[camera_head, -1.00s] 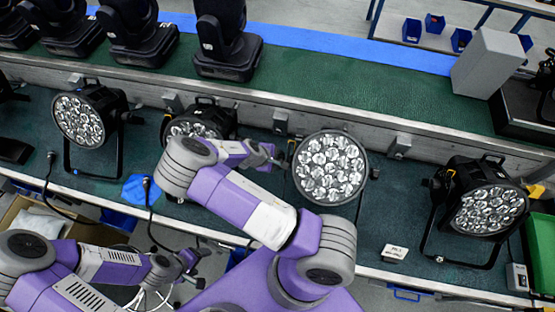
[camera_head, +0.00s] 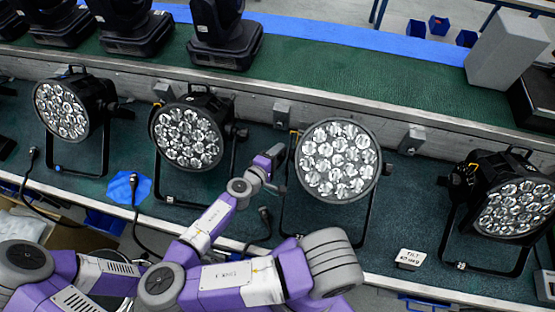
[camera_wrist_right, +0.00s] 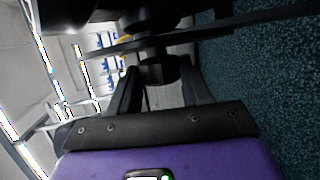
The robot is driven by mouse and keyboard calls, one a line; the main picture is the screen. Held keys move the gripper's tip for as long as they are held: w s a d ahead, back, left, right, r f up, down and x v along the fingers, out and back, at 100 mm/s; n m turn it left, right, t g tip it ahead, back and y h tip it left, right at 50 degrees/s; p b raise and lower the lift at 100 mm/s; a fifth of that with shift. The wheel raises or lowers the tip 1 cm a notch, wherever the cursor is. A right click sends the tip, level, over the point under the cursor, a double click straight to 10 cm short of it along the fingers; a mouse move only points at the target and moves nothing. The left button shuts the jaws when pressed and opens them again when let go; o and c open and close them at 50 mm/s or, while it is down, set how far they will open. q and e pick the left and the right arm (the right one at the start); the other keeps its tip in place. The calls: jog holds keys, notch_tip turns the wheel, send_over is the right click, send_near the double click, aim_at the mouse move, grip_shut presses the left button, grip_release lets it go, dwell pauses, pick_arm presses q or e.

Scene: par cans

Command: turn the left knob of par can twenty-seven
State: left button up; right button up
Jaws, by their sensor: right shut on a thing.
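Several black par cans with round lens faces stand in a row; no number is legible. My right gripper (camera_head: 275,168) is at the left side of the third par can from the left (camera_head: 338,160), beside its yoke (camera_head: 286,205). In the right wrist view, my right gripper (camera_wrist_right: 160,88) has its two fingers on either side of a dark round knob (camera_wrist_right: 160,70) and is shut on it. A dark yoke bar (camera_wrist_right: 215,32) crosses just beyond the fingers. My left arm is at the lower left in the head view, its gripper hidden behind my right arm.
Other par cans (camera_head: 187,135) (camera_head: 68,108) (camera_head: 510,200) stand on the same green bench. A small white card (camera_head: 410,257) lies in front. A blue cloth (camera_head: 129,187) and black cables are at the left. Moving-head lights (camera_head: 222,35) and a grey box (camera_head: 507,48) stand behind.

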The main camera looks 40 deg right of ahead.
dwell(0.3)
jog(key=o, duration=1.1)
notch_tip(320, 180, up, 9)
jog(key=shift+r+p, duration=0.15)
jog(key=shift+p, duration=0.5)
jog(key=shift+r, duration=0.35)
